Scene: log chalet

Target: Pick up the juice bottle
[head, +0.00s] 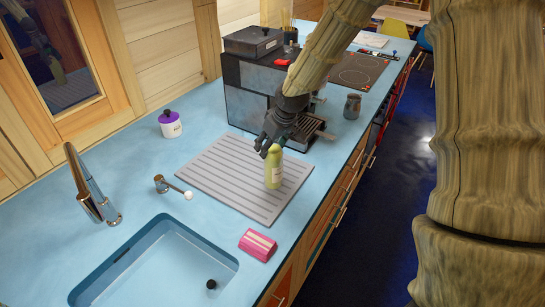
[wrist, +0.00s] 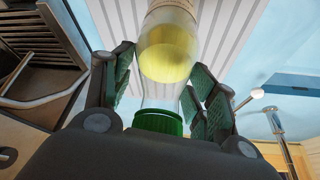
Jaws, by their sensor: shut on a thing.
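The juice bottle (head: 274,168) holds yellow-green liquid and stands upright, or close to it, over the grey ribbed mat (head: 215,171) on the blue counter. I cannot tell whether its base touches the mat. In the wrist view the bottle (wrist: 168,50) shows its green cap close to my palm. My gripper (head: 270,148) is at the bottle's top, coming down from above. In the wrist view my gripper (wrist: 160,88) has its fingers on both sides of the bottle's neck, shut on it. The gripper partly hides the cap in the head view.
A coffee machine (head: 250,95) stands just behind the mat. A pink item (head: 257,245) lies near the counter's front edge beside the sink (head: 150,265). A tap (head: 92,188), a white jar (head: 170,124) and a metal jug (head: 352,106) stand around. Open counter lies left of the mat.

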